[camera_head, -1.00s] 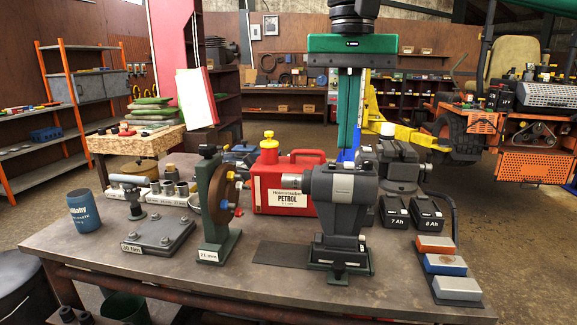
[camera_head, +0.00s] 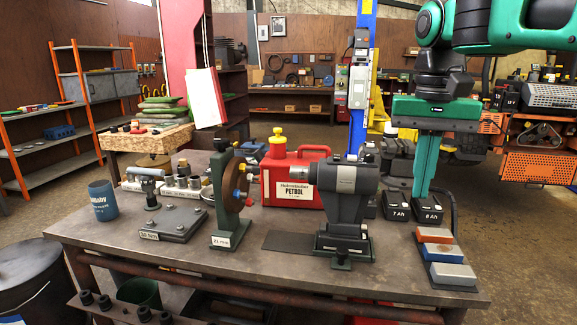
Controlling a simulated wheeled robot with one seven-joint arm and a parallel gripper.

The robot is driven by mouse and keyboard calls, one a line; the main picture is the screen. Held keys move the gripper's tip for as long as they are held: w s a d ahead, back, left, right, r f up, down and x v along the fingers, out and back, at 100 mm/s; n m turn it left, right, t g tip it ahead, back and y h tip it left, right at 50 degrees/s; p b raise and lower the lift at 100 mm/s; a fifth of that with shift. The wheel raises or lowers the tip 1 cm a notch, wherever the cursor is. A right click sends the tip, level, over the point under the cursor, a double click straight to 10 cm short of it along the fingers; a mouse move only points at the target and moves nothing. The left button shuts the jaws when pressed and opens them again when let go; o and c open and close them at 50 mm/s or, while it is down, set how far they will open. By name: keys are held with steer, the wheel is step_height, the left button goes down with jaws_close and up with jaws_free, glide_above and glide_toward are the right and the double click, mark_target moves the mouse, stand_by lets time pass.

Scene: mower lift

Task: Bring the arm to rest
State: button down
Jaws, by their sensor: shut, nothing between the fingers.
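My gripper (camera_head: 422,192) hangs from the upper right of the head view, with a green palm and long green fingers pointing down. The fingers are together with nothing between them. Their tips show just above or in front of the 8 Ah battery (camera_head: 428,209) at the right of the bench; I cannot tell if they touch it. My green and black arm fills the upper right corner. The fingers hide part of what stands behind them.
The workbench (camera_head: 90,233) holds a red petrol can (camera_head: 283,180), a grey motor-like machine (camera_head: 345,200), a green stand with a wheel (camera_head: 226,195), a blue cup (camera_head: 103,202) and sharpening blocks (camera_head: 444,253). A blue post (camera_head: 365,25) and an orange vehicle (camera_head: 538,165) stand behind.

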steer(key=s+d+f+m, duration=0.1)
steer(key=s+d+f, duration=0.7)
steer(key=s+f, duration=0.2)
steer(key=s+d+f+m, duration=0.1)
steer(key=s+d+f, duration=0.8)
steer(key=f, duration=0.3)
steer(key=shift+s+d+f+m, duration=0.2)
steer(key=shift+s+f+m, duration=0.1)
steer(key=shift+s, duration=0.15)
steer(key=shift+r, duration=0.1)
